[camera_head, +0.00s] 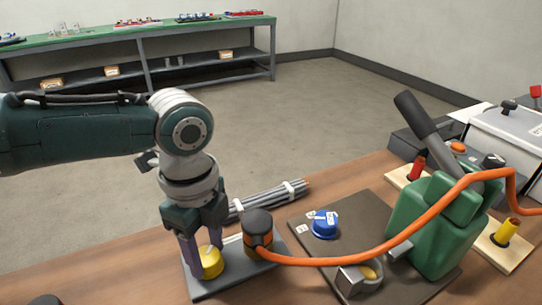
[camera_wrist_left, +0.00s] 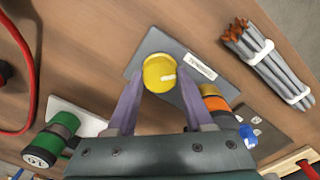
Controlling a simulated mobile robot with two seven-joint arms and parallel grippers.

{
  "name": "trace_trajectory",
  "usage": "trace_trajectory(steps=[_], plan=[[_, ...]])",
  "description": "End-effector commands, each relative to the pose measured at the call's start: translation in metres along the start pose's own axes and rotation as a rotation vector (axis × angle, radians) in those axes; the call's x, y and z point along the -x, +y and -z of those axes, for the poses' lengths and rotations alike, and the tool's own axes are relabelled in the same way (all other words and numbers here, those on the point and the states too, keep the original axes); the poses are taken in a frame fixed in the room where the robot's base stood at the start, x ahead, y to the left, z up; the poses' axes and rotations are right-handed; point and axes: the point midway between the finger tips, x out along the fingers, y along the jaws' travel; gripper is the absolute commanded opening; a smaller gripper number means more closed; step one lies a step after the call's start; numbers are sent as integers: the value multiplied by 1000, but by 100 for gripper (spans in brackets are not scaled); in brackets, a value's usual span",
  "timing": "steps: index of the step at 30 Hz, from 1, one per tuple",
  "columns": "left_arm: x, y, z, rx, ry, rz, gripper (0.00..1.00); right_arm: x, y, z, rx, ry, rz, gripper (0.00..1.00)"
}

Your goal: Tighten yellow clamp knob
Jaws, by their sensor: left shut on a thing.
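The yellow clamp knob (camera_head: 212,262) stands on a grey metal plate (camera_head: 222,285) on the wooden bench. It carries a pale mark on top, which also shows in the left wrist view, where the knob (camera_wrist_left: 159,73) sits between the fingertips. My left gripper (camera_head: 205,258) points down from above and is shut on the knob, one purple finger on each side. In the left wrist view the left gripper (camera_wrist_left: 160,85) has its fingers slanting in to the knob. My right gripper is in neither view.
An orange and black fitting (camera_head: 258,232) with an orange hose (camera_head: 330,261) stands close to the right of the knob. A bundle of grey rods (camera_head: 268,198) lies behind. A blue knob (camera_head: 325,224) and green pump (camera_head: 438,225) stand on a dark plate to the right.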

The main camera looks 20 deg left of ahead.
Motion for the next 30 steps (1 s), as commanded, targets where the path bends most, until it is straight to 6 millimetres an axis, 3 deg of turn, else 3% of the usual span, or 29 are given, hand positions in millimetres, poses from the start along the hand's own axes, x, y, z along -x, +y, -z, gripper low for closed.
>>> trace_trajectory(steps=[21, 22, 30], plan=[[0, 0, 1, -76, 1, 0, 0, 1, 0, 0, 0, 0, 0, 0], [0, 0, 1, -76, 1, 0, 54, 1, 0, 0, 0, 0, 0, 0], [0, 0, 1, -74, 0, 0, 81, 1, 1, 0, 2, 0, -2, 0]])
